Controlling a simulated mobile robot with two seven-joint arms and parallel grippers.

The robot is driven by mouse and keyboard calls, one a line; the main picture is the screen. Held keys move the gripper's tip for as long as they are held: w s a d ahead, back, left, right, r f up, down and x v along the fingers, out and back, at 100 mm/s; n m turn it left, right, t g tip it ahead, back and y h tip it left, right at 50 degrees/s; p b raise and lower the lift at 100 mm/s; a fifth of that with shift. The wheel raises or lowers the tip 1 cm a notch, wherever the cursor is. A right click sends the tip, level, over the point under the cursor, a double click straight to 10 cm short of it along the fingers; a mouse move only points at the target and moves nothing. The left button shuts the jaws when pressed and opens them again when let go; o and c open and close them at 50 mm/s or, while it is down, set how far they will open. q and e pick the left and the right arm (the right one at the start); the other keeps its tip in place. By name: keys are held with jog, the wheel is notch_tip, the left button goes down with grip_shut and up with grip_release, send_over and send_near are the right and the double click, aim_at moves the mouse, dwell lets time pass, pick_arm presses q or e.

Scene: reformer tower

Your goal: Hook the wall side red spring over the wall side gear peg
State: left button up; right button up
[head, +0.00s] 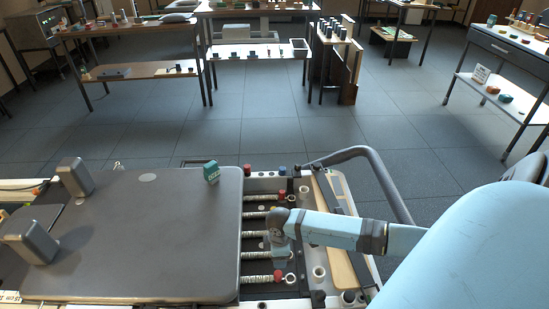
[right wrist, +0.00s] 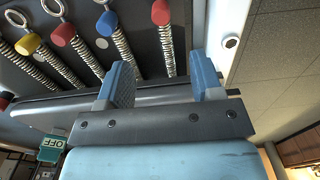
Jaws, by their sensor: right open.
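Several coiled springs with coloured end caps run out from the carriage edge. In the right wrist view a red-capped spring (right wrist: 161,14) lies at the right, beside the white rail. Another red-capped spring (right wrist: 60,31) is further left, with a blue-capped spring (right wrist: 106,25) between them. A red cap (head: 278,276) also shows at the near end of the springs in the head view. My right gripper (right wrist: 160,80) is open and empty, its fingers on either side of the right-hand red spring's line; it also shows in the head view (head: 279,250). I cannot make out the gear peg. My left gripper is out of view.
The grey carriage (head: 150,235) fills the left, with two shoulder rests and a green OFF block (head: 211,172). Tables stand further back across open floor.

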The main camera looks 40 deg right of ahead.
aim_at(279, 273)
notch_tip(279, 273, down, 9)
jog(key=b, duration=0.3)
jog(key=shift+f+b, duration=0.1)
jog(key=shift+b, duration=0.25)
notch_tip(279, 273, down, 3)
jog(key=shift+f+b, duration=0.2)
jog(key=shift+b, duration=0.5)
jog(key=shift+f, duration=0.45)
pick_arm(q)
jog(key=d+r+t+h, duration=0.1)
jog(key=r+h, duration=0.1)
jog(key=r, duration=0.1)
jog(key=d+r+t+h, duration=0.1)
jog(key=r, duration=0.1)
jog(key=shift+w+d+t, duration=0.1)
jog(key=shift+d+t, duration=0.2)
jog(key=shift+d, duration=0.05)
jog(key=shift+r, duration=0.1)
pick_arm(e)
grip_shut()
